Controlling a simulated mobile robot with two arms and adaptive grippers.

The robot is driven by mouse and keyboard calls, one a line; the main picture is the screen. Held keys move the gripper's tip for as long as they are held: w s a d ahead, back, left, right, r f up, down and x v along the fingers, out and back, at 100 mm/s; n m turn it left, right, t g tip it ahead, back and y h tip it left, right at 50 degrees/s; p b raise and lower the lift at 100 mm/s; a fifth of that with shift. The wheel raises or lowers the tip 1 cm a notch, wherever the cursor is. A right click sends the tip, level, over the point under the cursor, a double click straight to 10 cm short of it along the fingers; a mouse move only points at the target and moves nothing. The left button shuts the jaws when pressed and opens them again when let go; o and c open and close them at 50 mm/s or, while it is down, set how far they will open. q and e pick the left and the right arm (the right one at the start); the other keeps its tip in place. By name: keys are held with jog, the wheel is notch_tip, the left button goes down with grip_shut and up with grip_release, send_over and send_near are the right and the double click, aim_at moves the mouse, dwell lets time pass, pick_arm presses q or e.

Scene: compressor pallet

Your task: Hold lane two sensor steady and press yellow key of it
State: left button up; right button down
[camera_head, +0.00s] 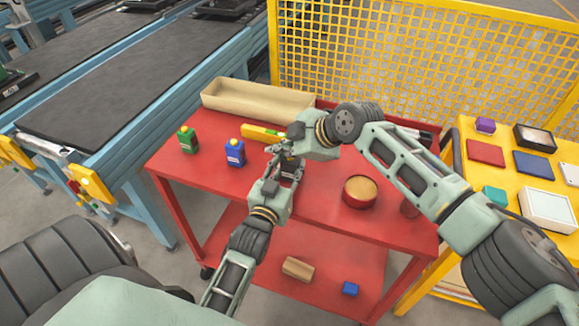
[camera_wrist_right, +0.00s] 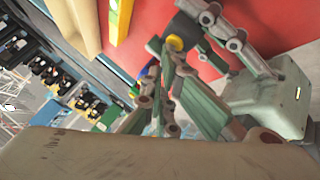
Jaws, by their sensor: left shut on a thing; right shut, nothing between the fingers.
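The lane two sensor appears to be the dark rounded piece (camera_wrist_right: 187,30) in the right wrist view, with a round yellow key (camera_wrist_right: 175,43) on its face. My left gripper (camera_head: 284,163) is shut on it and holds it over the red cart; the fingers hide part of it. My right gripper (camera_head: 274,150) comes in from the right, shut and empty. In the wrist view its fingertips (camera_wrist_right: 156,55) are close beside the yellow key; I cannot tell whether they touch it. In the head view both grippers overlap and hide the sensor almost entirely.
A yellow table (camera_head: 480,135) stands right; a yellow mesh fence (camera_head: 400,60) stands behind.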

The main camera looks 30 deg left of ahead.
dwell(0.7)
jog(key=shift+r, duration=0.8)
jog(key=shift+r, duration=0.1)
notch_tip(320, 180, up, 5)
jog(key=shift+f, duration=0.1)
dwell(0.4)
pick_arm(q)
jog(key=o, duration=1.3)
